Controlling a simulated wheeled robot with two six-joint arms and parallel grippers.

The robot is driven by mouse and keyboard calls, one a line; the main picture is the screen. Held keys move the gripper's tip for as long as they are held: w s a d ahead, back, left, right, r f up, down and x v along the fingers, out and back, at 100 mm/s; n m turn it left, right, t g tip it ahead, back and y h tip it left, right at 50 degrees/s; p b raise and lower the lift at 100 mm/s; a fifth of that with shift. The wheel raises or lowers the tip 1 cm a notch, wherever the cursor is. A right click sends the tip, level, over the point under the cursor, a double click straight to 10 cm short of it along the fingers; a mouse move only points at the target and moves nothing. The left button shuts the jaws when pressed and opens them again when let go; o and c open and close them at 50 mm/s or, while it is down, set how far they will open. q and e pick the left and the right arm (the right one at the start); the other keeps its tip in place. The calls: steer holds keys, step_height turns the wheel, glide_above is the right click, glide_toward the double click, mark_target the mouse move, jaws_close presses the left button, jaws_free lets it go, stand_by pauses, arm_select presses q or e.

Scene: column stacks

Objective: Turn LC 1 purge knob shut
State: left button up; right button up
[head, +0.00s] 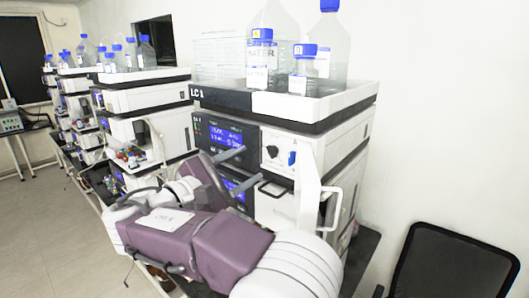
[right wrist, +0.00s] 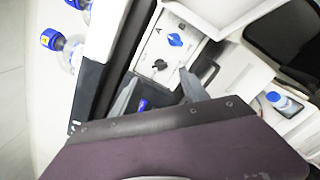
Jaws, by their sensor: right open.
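The LC 1 stack (head: 221,100) stands right of centre in the head view. Its upper module front has a white panel (head: 270,136) with a dark round knob (head: 272,151) and a blue knob (head: 292,158) to its right. The right wrist view also shows the dark knob (right wrist: 160,64) and the blue knob (right wrist: 175,40). I cannot read which is the purge knob. My right gripper (head: 252,164) is open and empty in front of this panel. In the right wrist view its fingertips (right wrist: 158,76) point towards the dark knob, apparently apart from it. My left gripper is not in view.
Bottles with blue caps (head: 263,62) stand in the tray (head: 300,103) on top of the stack. A lit blue display (head: 226,138) is left of the knobs. More stacks (head: 145,105) stand to the left. A black chair (head: 455,265) is at the lower right.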

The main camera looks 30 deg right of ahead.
mark_target(269, 153)
steer(key=p+x, duration=0.1)
steer(key=x, duration=0.2)
steer(key=p+x, duration=0.1)
steer(key=x, duration=0.3)
steer(key=shift+w+r+p, duration=0.1)
steer(key=shift+w+p, duration=0.15)
steer(key=shift+p, duration=0.1)
steer(key=shift+s+d, duration=0.15)
steer(key=shift+d, duration=0.3)
steer(key=shift+a, duration=0.15)
steer(key=shift+w+f, duration=0.2)
steer(key=shift+w, duration=0.05)
steer(key=c, duration=0.4)
jaws_close()
